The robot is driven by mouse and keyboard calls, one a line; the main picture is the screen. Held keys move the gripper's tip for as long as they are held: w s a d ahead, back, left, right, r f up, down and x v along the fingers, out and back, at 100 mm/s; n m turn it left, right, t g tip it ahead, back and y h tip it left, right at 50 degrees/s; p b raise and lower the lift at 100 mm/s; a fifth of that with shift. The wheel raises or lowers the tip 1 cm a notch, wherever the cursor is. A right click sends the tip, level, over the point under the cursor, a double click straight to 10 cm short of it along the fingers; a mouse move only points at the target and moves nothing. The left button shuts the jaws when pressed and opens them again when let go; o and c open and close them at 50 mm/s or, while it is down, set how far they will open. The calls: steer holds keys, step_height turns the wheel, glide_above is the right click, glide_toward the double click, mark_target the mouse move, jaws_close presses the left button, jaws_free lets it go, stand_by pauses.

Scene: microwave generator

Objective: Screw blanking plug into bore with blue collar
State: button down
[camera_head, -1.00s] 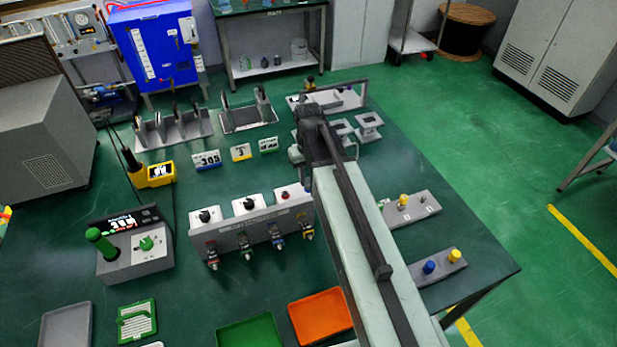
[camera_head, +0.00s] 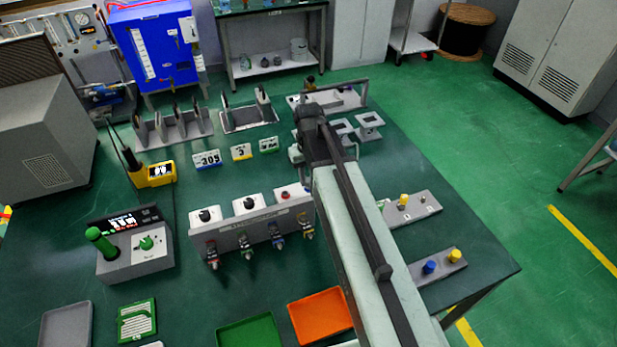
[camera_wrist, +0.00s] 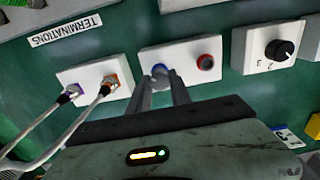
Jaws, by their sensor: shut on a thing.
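In the wrist view a white box (camera_wrist: 184,55) on the green surface has two bores side by side. The bore with the blue collar (camera_wrist: 160,69) is on the left, and a bore with a red collar (camera_wrist: 206,62) is on the right. My gripper (camera_wrist: 160,80) is shut, its fingertips right at the blue collar. The blanking plug between them is mostly hidden, and how deep it sits cannot be told. In the head view my arm hides the box and the fingertips.
A white box with two cables (camera_wrist: 93,83) plugged in stands left of the bores in the wrist view. A box with a black knob (camera_wrist: 279,50) stands to the right. In the head view a grey valve panel (camera_head: 252,238) and an orange tray (camera_head: 320,316) lie left of my arm.

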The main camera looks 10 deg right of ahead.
mark_target(308, 180)
steer(key=shift+f+b, duration=0.45)
steer(key=shift+f, duration=0.05)
steer(key=c, duration=1.1)
jaws_free()
steer(key=shift+r, duration=0.1)
step_height(308, 180, up, 8)
steer(key=p, duration=0.8)
